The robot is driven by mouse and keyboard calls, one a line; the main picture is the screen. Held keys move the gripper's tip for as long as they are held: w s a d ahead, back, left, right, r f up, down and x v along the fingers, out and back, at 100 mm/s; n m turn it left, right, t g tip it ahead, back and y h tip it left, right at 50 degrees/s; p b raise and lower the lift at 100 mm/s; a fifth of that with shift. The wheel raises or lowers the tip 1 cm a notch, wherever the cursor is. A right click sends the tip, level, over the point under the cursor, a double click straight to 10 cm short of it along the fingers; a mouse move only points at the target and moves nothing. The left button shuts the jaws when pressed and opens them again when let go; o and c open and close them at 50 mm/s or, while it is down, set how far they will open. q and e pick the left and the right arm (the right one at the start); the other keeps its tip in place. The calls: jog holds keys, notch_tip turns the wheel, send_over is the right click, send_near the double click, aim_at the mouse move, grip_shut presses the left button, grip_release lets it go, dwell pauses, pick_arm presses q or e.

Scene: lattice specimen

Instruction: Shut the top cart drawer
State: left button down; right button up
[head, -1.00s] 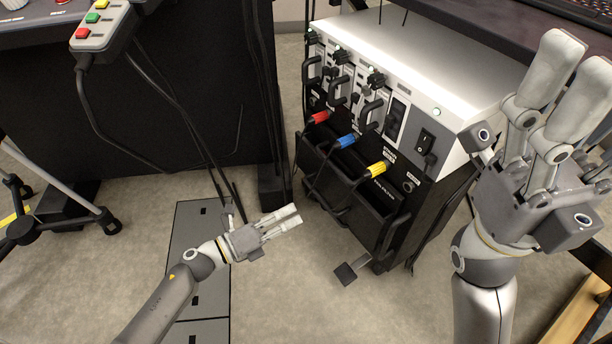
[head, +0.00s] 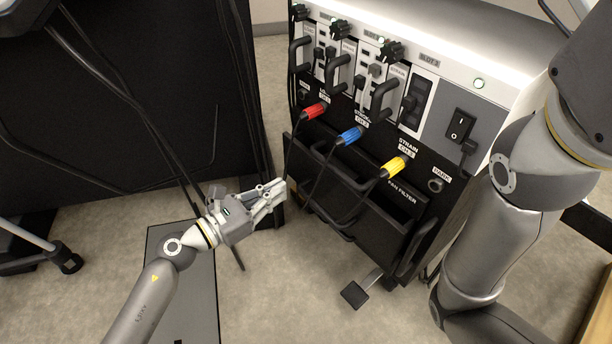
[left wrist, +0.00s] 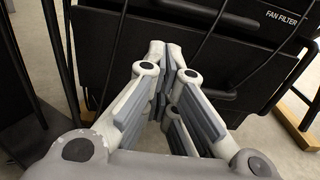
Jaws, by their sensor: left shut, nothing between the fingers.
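The black cart unit (head: 462,235) with a white top section stands right of centre in the head view. A dark drawer or bin (head: 378,238) stands out from its lower front, its inside partly showing behind the front panel. I cannot tell for sure that this is the top cart drawer. My left gripper (head: 281,191) is shut and empty, just left of the drawer's left end; whether it touches is unclear. In the left wrist view, the gripper (left wrist: 160,62) points at a dark panel (left wrist: 231,58) below the FAN FILTER label. My right gripper is out of view.
Red (head: 314,111), blue (head: 349,135) and yellow (head: 396,167) plugs have cables hanging across the drawer. A black panel (head: 130,120) with dangling cables stands left. Floor is free in front.

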aim_at(315, 167)
pick_arm(q)
jog(key=b+x, duration=0.2)
jog(key=x, duration=0.6)
jog(key=shift+w+d+f+b, duration=0.1)
jog(key=shift+w+d+b, duration=0.1)
jog(key=shift+d+b, duration=0.15)
jog(key=x, duration=0.4)
jog(key=shift+p, duration=0.3)
jog(key=shift+w, duration=0.15)
